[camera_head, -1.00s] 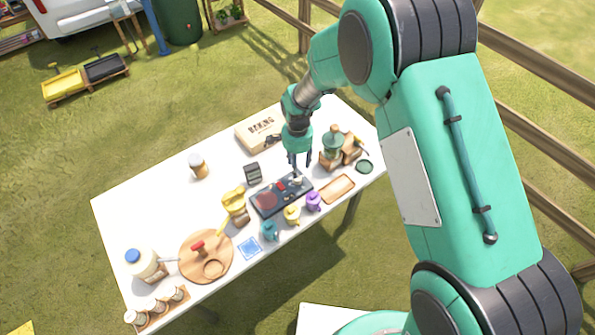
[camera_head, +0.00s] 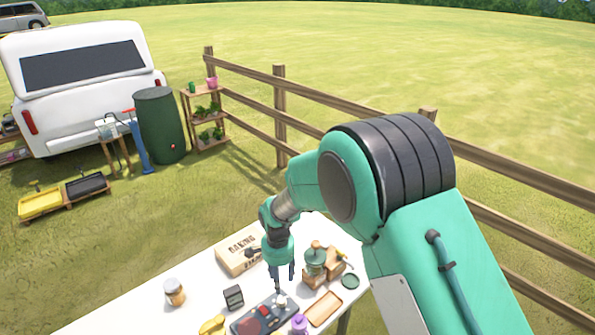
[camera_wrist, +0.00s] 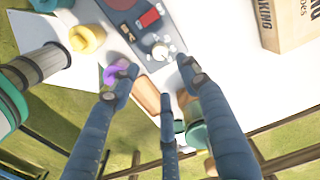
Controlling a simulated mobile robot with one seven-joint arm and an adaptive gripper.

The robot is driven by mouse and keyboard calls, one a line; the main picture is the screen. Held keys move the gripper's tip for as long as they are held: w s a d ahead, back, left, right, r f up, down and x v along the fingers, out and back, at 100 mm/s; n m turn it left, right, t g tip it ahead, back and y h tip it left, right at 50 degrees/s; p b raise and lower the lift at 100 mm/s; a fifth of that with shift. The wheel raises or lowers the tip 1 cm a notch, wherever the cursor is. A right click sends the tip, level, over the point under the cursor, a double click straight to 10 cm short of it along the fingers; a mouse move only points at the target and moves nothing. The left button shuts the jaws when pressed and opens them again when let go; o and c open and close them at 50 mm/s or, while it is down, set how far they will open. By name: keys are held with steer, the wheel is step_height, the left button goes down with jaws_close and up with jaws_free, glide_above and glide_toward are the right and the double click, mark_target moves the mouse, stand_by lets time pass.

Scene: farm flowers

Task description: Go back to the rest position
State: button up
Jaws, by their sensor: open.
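My gripper (camera_head: 281,276) hangs pointing down over the white table (camera_head: 130,318), above the far right part of the dark tray (camera_head: 252,322). In the wrist view my gripper (camera_wrist: 160,95) shows its fingers spread, with nothing between them. Below the fingertips in that view lie the dark tray (camera_wrist: 135,12) with a small white item (camera_wrist: 160,50) and a red block (camera_wrist: 149,17). The near end of the table is out of the head view.
A purple cup (camera_head: 299,324) and wooden tray (camera_head: 323,309) are in front. A jar (camera_head: 175,292) stands left. A fence (camera_head: 280,110) runs behind.

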steer(key=s+d+r+n+t, duration=0.1)
steer(key=s+d+r+n, duration=0.15)
steer(key=d+r, duration=0.75)
steer(key=s+d+r+n+t, duration=0.1)
steer(key=s+d+r, duration=0.4)
steer(key=r, duration=1)
steer(key=s+d+r+n+t, duration=0.1)
steer(key=s+d+r, duration=0.2)
steer(key=s+d, duration=0.2)
steer(key=s+d+r+n+t+b, duration=0.1)
steer(key=s+d+r, duration=0.2)
steer(key=s, duration=0.7)
steer(key=s+d+r+n+t+b, duration=0.1)
steer(key=s+d+r, duration=0.2)
steer(key=s+d, duration=0.4)
steer(key=shift+s+d+r+t, duration=0.2)
steer(key=shift+d+r+t, duration=0.1)
steer(key=shift+d+r, duration=0.05)
